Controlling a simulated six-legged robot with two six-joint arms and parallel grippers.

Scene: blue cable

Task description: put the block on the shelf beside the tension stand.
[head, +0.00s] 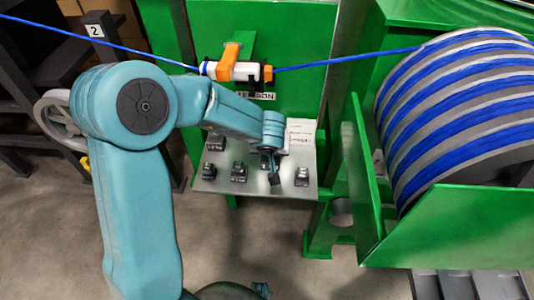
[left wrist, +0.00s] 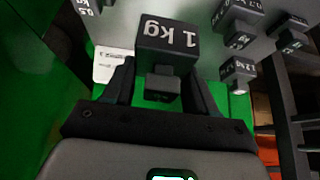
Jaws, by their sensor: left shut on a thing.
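A black block (left wrist: 168,40) marked "1 kg" is between the fingers of my left gripper (left wrist: 163,88), which is shut on its small knob. In the head view my left gripper (head: 271,160) is over the grey shelf (head: 257,188), its fingers and block small and dark. I cannot tell whether the block touches the shelf. Several other black blocks (head: 239,172) stand on the shelf. The green tension stand (head: 290,30) rises behind it, with an orange and white device (head: 237,70) on the blue cable (head: 345,59). My right gripper is not in view.
A large drum (head: 450,105) wound with blue cable sits in a green frame (head: 455,225) at the right. A dark rack (head: 60,65) with a "2" sign stands at the left. A white card (head: 301,135) lies at the back of the shelf. Bare floor lies in front.

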